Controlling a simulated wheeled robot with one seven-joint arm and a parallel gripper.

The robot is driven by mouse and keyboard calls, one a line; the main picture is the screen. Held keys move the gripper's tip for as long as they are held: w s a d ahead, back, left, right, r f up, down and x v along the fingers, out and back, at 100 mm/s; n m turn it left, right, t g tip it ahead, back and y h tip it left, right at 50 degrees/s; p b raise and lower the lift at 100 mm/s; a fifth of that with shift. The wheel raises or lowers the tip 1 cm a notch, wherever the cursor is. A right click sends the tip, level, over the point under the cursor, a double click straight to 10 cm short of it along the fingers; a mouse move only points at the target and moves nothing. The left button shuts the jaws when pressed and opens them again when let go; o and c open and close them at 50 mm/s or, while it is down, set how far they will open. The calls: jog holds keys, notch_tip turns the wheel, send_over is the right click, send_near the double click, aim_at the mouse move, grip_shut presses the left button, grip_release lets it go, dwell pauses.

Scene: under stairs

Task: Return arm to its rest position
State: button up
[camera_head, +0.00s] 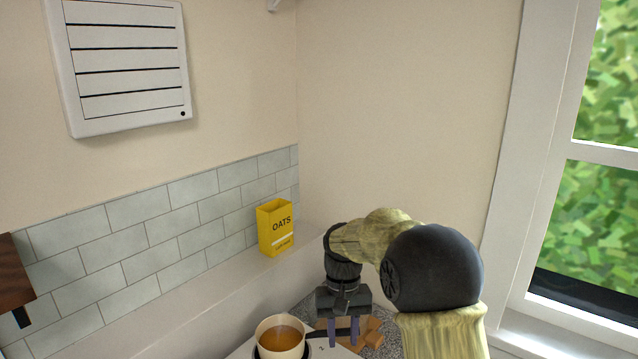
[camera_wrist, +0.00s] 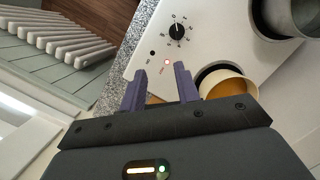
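My gripper (camera_head: 343,331) hangs at the end of my bent arm, pointing down, over the counter in the head view. Its two purple fingers are spread apart, with nothing between them; they also show in the wrist view (camera_wrist: 160,88). A cream pot (camera_head: 262,331) with brown liquid stands just left of the fingers in the head view. A cream vessel (camera_wrist: 243,88) with a brown inside is partly hidden behind the right finger in the wrist view.
A white cooker panel (camera_wrist: 205,45) has a black knob (camera_wrist: 177,31) and a red light. A metal pot (camera_wrist: 290,18) is at upper right. Brown pieces (camera_head: 372,331) lie beside the gripper. A yellow oats box (camera_head: 275,228) stands on the ledge. A window (camera_head: 545,170) is at right.

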jog(key=s+d+f+t, duration=0.1)
jog(key=s+d+t, duration=0.1)
jog(key=s+d, duration=0.3)
jog(key=s+d+f+m+t, duration=0.1)
jog(key=s+d, duration=0.4)
jog(key=s, duration=0.7)
jog(key=shift+s+f+t, duration=0.2)
jog(key=shift+f+t, duration=0.35)
jog(key=shift+t, duration=0.45)
jog(key=shift+d, duration=0.1)
